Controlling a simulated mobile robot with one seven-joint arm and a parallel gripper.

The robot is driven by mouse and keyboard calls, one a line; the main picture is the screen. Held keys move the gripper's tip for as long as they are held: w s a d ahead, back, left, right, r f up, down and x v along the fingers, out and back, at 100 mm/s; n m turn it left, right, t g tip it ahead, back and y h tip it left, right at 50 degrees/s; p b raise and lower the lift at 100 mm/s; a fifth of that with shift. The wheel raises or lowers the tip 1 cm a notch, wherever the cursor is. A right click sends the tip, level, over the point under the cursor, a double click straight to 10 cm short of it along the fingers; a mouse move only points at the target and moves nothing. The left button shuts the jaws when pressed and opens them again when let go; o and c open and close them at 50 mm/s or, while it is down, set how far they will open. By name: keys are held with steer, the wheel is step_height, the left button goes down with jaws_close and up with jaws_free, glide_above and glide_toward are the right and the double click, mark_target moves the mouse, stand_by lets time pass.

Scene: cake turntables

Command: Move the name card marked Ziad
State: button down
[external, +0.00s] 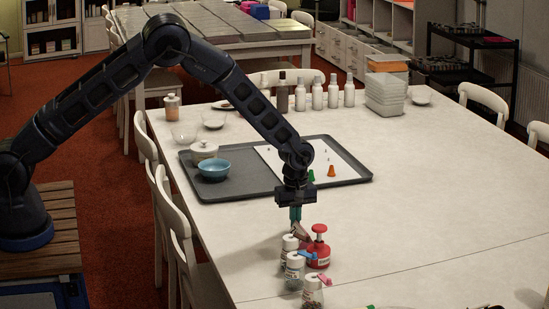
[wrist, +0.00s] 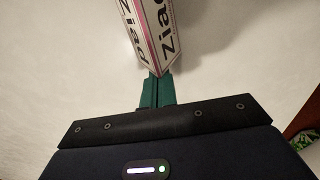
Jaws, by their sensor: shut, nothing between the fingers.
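The name card marked Ziad (wrist: 168,38) shows in the wrist view as a white, folded, tent-like card with black letters and a pink edge. It stands right at the tips of my gripper (wrist: 160,76); whether they touch is hard to tell. My gripper has green fingers, shut with nothing between them. In the external view my gripper (external: 296,214) points down low over the white table, just behind the shakers and the red bottle. The card is too small and too hidden there to make out clearly.
White-capped shakers (external: 294,266) and a red pump-topped bottle (external: 319,250) stand close in front of my gripper. A grey tray (external: 240,191) with a blue bowl (external: 214,169) and an orange cone (external: 331,171) lies behind. The table (external: 430,190) is clear to the right.

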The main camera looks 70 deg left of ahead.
steer(key=a, duration=0.4)
steer(key=shift+a, duration=0.15)
steer(key=s+r+m+t, duration=0.15)
steer(key=s+r, duration=0.35)
steer(key=r, duration=0.9)
steer(key=s+r+m+g, duration=0.15)
steer(key=s+r, duration=0.35)
steer(key=r, duration=0.8)
steer(key=s+d+r+m+t+h, duration=0.15)
steer(key=s+r+m, duration=0.35)
steer(key=s+r, duration=0.75)
steer(key=s+d+r+m+t+y, duration=0.1)
steer(key=s+m, duration=0.9)
steer(key=s, duration=2.3)
step_height(320, 180, up, 2)
steer(key=shift+s+d+r+t, duration=0.15)
steer(key=shift+s+r+t, duration=0.1)
steer(key=shift+t, duration=0.8)
steer(key=shift+y, duration=0.25)
